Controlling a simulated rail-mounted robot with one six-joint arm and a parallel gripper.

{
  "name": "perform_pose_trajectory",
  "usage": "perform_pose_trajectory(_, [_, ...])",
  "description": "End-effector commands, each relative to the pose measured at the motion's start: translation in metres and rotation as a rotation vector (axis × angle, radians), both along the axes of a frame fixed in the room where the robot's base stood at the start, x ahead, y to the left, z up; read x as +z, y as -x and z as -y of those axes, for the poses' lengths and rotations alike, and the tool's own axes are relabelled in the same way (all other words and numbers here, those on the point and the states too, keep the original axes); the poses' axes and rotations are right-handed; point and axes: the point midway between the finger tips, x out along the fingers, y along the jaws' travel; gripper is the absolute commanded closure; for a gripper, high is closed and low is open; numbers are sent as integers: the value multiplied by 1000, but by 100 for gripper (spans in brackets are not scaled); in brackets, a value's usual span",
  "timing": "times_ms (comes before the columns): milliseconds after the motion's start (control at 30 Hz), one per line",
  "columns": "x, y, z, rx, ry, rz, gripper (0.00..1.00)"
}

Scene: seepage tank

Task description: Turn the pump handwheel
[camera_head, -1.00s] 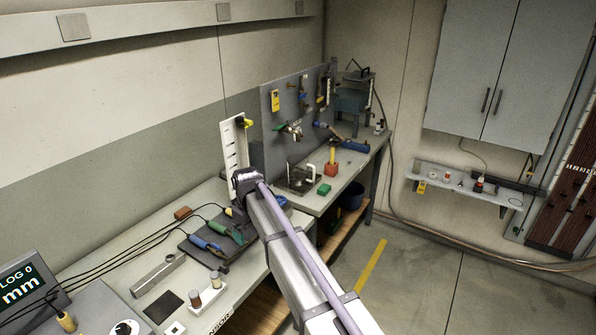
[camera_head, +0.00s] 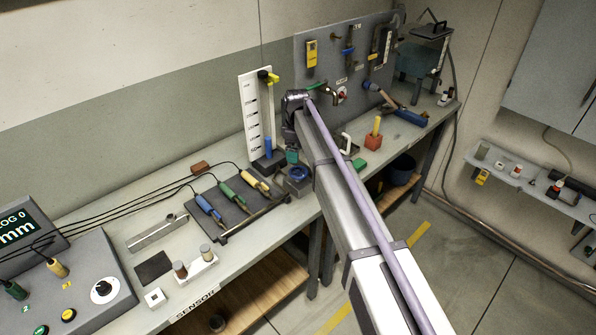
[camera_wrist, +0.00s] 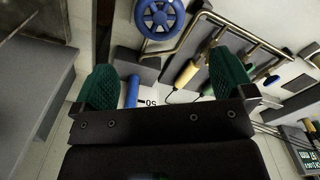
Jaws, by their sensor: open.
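The pump handwheel is a small blue wheel (camera_head: 298,173) on a grey body at the bench's front edge, left of my arm. In the wrist view the blue handwheel (camera_wrist: 160,18) is at the top centre, with spokes and a hub, beyond the fingertips and apart from them. My gripper (camera_wrist: 165,80) has two green ridged fingers spread wide, with nothing held between them. In the head view, my arm hides most of the gripper.
A white scale board (camera_head: 256,115) with a blue column stands behind the handwheel. A rack (camera_head: 235,208) of blue, green and yellow probes lies left of it. A control box (camera_head: 85,295) is at lower left. A red block (camera_head: 373,142) stands on the bench to the right.

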Motion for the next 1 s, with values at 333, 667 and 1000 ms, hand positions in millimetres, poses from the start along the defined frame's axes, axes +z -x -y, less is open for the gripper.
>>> perform_pose_trajectory(333, [-86, 0, 0, -1, 0, 0, 0])
perform_pose_trajectory(667, [-92, 0, 0, -2, 0, 0, 0])
perform_pose_trajectory(1000, [-92, 0, 0, -2, 0, 0, 28])
